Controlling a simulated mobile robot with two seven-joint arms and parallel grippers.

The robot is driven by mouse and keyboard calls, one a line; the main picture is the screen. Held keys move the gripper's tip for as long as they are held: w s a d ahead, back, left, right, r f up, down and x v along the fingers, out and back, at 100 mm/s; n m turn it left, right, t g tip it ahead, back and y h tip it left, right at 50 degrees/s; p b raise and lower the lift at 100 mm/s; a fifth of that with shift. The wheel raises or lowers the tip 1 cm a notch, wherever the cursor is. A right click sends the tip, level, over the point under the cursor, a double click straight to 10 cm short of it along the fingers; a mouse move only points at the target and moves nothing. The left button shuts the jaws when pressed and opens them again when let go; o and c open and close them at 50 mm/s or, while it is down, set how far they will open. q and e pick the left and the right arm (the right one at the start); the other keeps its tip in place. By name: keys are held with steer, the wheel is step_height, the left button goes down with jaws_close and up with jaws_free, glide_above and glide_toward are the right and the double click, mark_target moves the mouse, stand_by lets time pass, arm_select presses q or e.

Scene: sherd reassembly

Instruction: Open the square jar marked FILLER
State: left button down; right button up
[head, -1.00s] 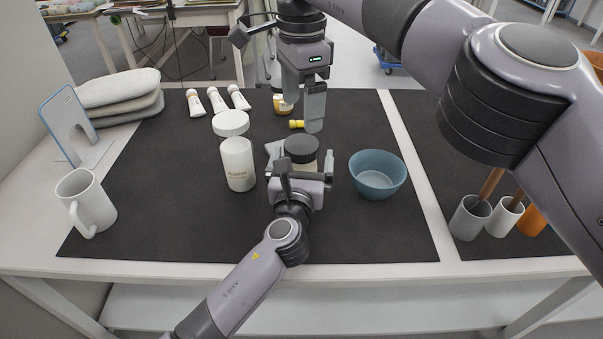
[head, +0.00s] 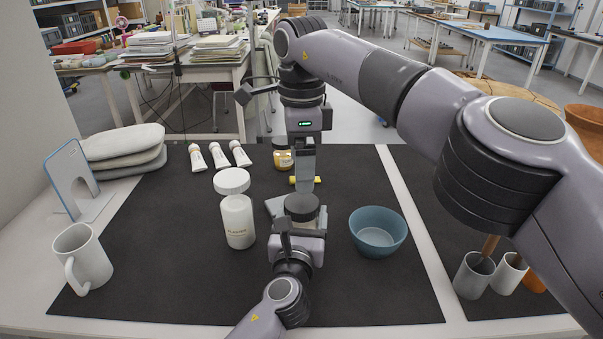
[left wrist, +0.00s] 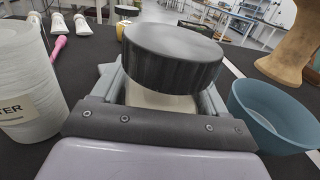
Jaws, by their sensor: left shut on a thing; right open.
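A jar with a round black lid (head: 301,206) stands on the dark mat. Its pale body (left wrist: 160,98) shows below the lid in the left wrist view; no label on it is visible, so I cannot read FILLER. My left gripper (head: 300,232) is shut on this jar's body from the near side, with one finger on each side below the lid. The lid sits on the jar. My right gripper (head: 305,178) is open and points down just above and behind the lid. Its fingers line up in the head view, so the gap between them is hidden.
A white-lidded jar (head: 237,218) stands close on the left, a blue bowl (head: 378,232) close on the right. Behind are white tubes (head: 219,155) and a yellow-labelled jar (head: 283,159). A mug (head: 82,262) stands far left. The front mat is clear.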

mark_target(301, 202)
steer(key=m, duration=0.9)
steer(key=shift+m, duration=0.3)
steer(key=m, duration=0.4)
steer(key=shift+m, duration=0.3)
steer(key=m, duration=1.6)
steer(key=shift+m, duration=0.4)
steer(key=m, duration=0.4)
steer(key=shift+m, duration=0.3)
steer(key=m, duration=0.5)
steer(key=shift+m, duration=0.3)
steer(key=shift+f+m, duration=0.25)
steer(key=shift+m, duration=0.05)
step_height(301, 202, down, 8)
steer(key=shift+r, duration=0.25)
